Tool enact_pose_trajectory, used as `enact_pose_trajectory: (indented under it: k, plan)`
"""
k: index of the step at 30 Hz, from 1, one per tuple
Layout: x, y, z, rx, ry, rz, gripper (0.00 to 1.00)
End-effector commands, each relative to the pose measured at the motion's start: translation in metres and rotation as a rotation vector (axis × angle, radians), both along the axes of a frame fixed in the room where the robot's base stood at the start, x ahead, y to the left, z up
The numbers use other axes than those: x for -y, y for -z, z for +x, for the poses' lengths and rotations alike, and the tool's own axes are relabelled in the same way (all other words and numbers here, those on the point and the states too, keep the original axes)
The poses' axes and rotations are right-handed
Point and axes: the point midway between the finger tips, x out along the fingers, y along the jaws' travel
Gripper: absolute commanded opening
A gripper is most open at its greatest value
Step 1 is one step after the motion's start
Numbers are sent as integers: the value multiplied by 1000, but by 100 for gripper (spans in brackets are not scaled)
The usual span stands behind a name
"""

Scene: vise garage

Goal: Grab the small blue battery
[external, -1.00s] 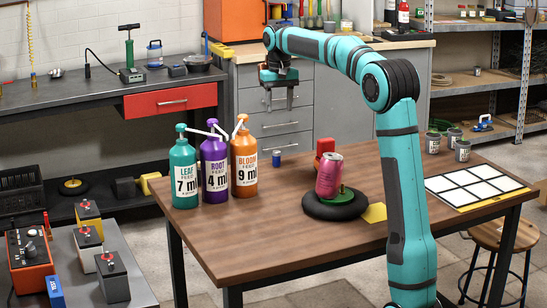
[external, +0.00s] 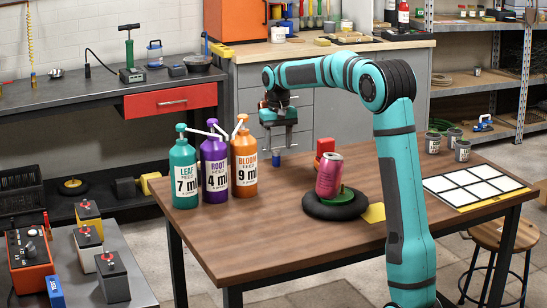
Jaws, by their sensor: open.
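The small blue battery (external: 276,159) stands upright on the wooden table, just right of the orange bottle. My gripper (external: 277,147) points down right above it, with its fingers around or just over the battery's top. The gripper is open. I cannot tell whether a finger touches the battery.
Three pump bottles, teal (external: 185,178), purple (external: 214,170) and orange (external: 244,165), stand close to the left of the battery. A pink can (external: 329,175) on a black round base (external: 337,206) and a red block (external: 325,148) stand to the right. The table's front middle is clear.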

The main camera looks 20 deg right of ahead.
Motion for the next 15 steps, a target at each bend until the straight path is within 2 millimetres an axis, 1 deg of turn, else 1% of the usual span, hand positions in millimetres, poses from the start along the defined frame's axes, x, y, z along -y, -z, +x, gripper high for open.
enact_pose_trajectory:
  k: [6, 9, 15]
  plan:
    - [-5, 29, 2, -2, 1, 0, 49]
    - [-5, 40, 2, 0, 1, 0, 49]
    - [-5, 43, 2, 2, 1, 1, 49]
